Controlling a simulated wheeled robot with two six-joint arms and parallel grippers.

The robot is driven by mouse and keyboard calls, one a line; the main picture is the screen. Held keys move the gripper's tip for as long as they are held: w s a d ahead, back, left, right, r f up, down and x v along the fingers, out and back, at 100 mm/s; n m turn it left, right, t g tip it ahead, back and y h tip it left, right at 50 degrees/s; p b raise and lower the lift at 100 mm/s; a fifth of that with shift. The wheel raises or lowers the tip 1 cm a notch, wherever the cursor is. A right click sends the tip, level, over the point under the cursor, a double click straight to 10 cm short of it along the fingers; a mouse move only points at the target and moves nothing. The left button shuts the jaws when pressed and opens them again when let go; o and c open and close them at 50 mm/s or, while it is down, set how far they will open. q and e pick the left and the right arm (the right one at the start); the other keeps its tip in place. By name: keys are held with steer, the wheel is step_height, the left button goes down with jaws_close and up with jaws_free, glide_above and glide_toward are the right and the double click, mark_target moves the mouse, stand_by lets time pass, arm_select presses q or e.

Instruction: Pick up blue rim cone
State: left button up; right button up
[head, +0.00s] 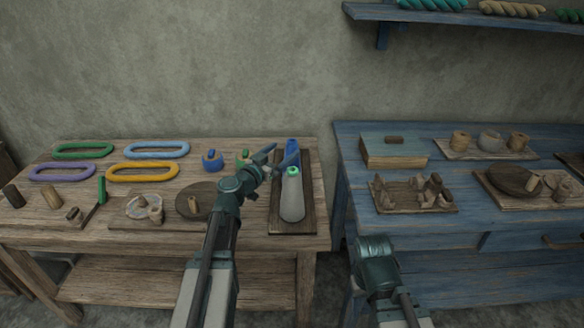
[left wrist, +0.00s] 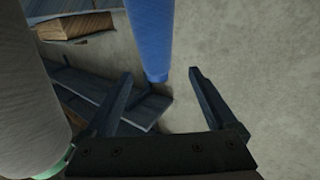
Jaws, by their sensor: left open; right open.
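The blue cone (head: 292,147) stands upright at the back of a dark wooden tray (head: 296,226) on the left table. In the left wrist view the blue cone (left wrist: 150,35) shows between and beyond the finger lines. My left gripper (head: 278,157) is open and empty, its fingers reaching toward the blue cone; I cannot tell whether they touch it. A pale grey cone with a green rim (head: 291,198) stands in front on the same tray. It is close beside the gripper in the left wrist view (left wrist: 28,90). My right arm is low at the centre right; its fingers are not visible.
Beside the tray lie a dark round disc (head: 194,200) and a blue round item (head: 212,160). Coloured oval rings, including a yellow one (head: 143,178), lie further left. A blue table (head: 445,235) with trays of small parts stands to the right, across a gap.

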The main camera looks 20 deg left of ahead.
mark_target(288, 149)
arm_select(q)
steer(key=x, duration=0.5)
steer(key=shift+d+f, duration=0.15)
steer(key=shift+d, duration=0.1)
jaws_close()
